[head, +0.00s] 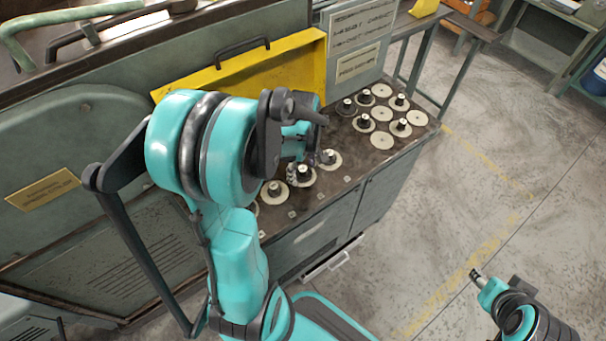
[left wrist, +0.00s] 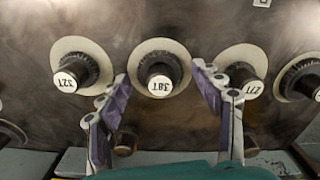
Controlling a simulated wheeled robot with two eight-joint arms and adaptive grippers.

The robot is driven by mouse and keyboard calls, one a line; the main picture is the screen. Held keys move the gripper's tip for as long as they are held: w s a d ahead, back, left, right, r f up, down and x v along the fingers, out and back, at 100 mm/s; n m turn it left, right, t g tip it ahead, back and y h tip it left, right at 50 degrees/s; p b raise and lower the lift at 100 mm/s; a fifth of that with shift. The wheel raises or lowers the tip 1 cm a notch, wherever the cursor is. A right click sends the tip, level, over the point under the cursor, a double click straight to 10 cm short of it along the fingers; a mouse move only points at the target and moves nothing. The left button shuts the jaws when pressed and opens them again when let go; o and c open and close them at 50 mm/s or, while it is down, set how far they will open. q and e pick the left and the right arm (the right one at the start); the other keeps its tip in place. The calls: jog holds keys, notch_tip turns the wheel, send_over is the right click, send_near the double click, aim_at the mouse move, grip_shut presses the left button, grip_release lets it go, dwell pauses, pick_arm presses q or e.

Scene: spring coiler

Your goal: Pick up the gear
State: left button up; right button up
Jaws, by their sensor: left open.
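Several gears with dark hubs sit on pale round discs on the bench top (head: 345,182). My left gripper (head: 318,158) is over the near row, close to a gear (head: 329,158) at its far end; it partly hides the row. In the left wrist view, the open fingers of my left gripper (left wrist: 163,88) stand on either side of the middle gear (left wrist: 160,68). That gear has a white upside-down label on its end, and nothing is clearly gripped. A gear on the left (left wrist: 72,70) reads 32T upside down. My right gripper (head: 475,274) is low at right, over the floor.
A yellow raised panel (head: 255,72) and a grey machine housing (head: 60,150) stand behind and left of the bench. Neighbouring gears (left wrist: 240,72) sit close beside the fingers. Open floor (head: 480,200) lies to the right of the cabinet.

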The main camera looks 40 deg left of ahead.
aim_at(303, 168)
pick_arm(q)
jog(key=shift+r, duration=0.1)
jog(key=c, duration=1.5)
jog(key=shift+r, duration=0.1)
notch_tip(303, 168, up, 4)
jog(key=p, duration=0.2)
jog(key=shift+r+p, duration=0.25)
jog(key=shift+p, duration=0.1)
jog(key=s+d+r+p, duration=0.2)
jog(key=d+r, duration=0.4)
jog(key=d, duration=0.5)
jog(key=shift+d+r+p, duration=0.15)
jog(key=shift+d+p, duration=0.15)
jog(key=shift+p, duration=0.55)
